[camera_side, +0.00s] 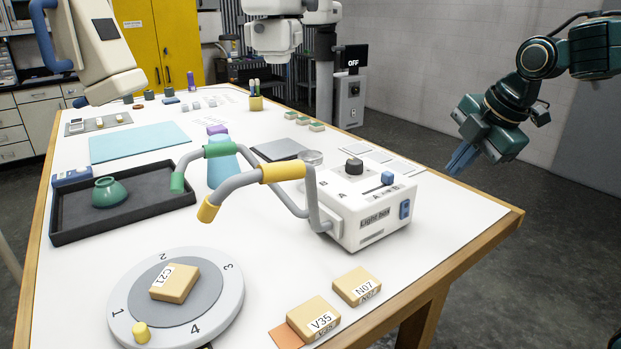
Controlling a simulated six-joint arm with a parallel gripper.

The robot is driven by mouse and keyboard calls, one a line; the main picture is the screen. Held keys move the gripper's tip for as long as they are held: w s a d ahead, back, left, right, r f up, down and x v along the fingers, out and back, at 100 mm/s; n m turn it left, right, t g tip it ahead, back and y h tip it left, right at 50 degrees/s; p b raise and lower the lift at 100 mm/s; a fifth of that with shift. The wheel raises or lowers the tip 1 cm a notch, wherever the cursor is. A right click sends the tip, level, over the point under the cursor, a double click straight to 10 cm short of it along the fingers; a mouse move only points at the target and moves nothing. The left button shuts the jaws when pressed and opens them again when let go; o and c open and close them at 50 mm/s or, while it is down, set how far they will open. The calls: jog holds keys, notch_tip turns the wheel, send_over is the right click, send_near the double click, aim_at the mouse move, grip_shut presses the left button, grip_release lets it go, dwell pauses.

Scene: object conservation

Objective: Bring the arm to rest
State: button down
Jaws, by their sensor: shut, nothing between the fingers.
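My gripper (462,160) hangs from the dark green arm at the right, beyond the table's right edge. Its blue fingers point down and to the left and are shut with nothing held. It touches none of the things on the table. The white table (440,235) with a wooden edge fills the middle of the view. The white light box (365,215) stands nearest to the gripper on the tabletop, apart from it, with a dark knob, a blue switch and grey bent arms with green and yellow grips.
A round numbered turntable (225,305) carries a block labelled C21 (174,283). Blocks V35 (313,318) and N07 (357,286) lie at the front. White machine parts (272,35) overhang the back.

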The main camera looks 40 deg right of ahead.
jog(key=s+a+f+m, duration=0.1)
jog(key=s+m, duration=0.7)
jog(key=s+a+f+m, duration=0.2)
jog(key=s+m, duration=0.6)
jog(key=shift+a+t, duration=0.25)
jog(key=shift+t, duration=0.05)
jog(key=shift+w, duration=0.1)
dwell(0.4)
